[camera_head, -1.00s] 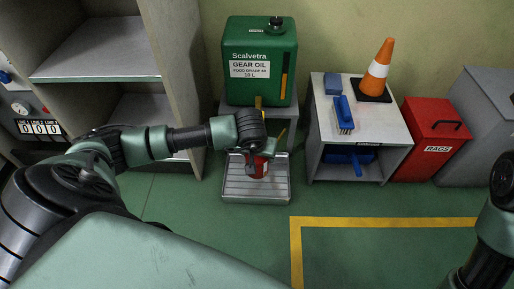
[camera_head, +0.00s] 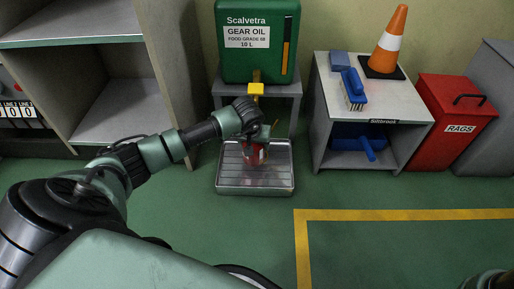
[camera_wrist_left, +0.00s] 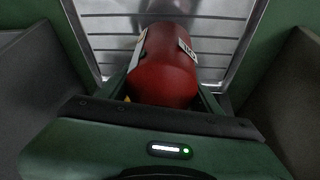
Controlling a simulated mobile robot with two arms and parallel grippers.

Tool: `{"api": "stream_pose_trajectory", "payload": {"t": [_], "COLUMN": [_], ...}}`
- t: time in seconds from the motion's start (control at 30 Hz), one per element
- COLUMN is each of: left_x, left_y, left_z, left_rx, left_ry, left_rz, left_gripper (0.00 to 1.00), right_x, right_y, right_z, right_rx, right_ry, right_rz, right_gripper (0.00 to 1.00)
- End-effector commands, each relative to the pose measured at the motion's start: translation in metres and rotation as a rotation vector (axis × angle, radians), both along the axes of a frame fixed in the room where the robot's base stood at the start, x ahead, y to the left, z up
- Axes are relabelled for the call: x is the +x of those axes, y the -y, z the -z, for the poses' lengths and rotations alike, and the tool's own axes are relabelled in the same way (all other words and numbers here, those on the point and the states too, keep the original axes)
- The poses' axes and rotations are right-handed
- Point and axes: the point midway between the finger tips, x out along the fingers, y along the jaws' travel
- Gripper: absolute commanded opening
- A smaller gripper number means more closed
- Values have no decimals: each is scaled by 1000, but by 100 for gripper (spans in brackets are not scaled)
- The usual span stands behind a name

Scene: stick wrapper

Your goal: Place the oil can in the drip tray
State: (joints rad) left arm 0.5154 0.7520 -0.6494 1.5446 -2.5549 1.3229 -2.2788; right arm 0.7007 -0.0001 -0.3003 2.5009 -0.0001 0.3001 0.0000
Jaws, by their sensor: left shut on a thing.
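The red oil can (camera_head: 253,155) is at the drip tray, partly hidden by my left gripper (camera_head: 258,140). In the left wrist view the can (camera_wrist_left: 163,68) is between the fingers of my left gripper (camera_wrist_left: 160,92), which is shut on it. It has white labels on its side. The grey ribbed drip tray (camera_head: 225,180) lies on the floor below the tap of the gear oil tank, and its ribs show behind the can. I cannot tell whether the can touches the tray floor.
The green gear oil tank (camera_head: 257,66) with a yellow tap (camera_head: 256,89) stands on a grey stand behind the tray. A grey cabinet (camera_head: 407,112) holds an orange cone (camera_head: 390,42) and a brush (camera_head: 353,88). A red rags bin (camera_head: 452,142) stands farther right. The front floor is clear.

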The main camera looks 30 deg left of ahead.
Motion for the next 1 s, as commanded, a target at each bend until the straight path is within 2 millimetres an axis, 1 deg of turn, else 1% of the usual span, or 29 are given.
{"api": "stream_pose_trajectory", "payload": {"t": [0.03,0.17,0.3,0.4,0.53,0.73,0.87,0.9,0.93,0.97,1.0], "left_x": [6,14,31,37,42,41,41,41,41,41,40], "left_y": [-1,-5,-11,-14,-17,-17,-17,-17,-17,-17,-16], "left_z": [6,8,22,30,30,28,32,32,32,32,32], "left_rx": [-2,0,-3,-1,0,1,2,1,1,1,1], "left_ry": [2,3,2,2,2,2,0,0,0,0,0], "left_rz": [-2,-1,-3,-1,0,1,1,1,1,1,1], "left_gripper": [0,0,0,0,0,0,0,72,81,86,86], "right_x": [0,0,0,0,0,0,0,0,0,0,0], "right_y": [0,0,0,0,0,0,0,0,0,0,0], "right_z": [9,13,32,43,45,43,45,45,45,45,45], "right_rx": [0,0,-1,-1,-1,-1,-1,-1,-1,-1,-1], "right_ry": [0,0,1,0,-1,-1,-1,-1,-1,-1,-1], "right_rz": [0,0,0,0,1,1,1,1,1,1,1], "right_gripper": [36,36,36,36,36,36,36,36,36,36,36]}}
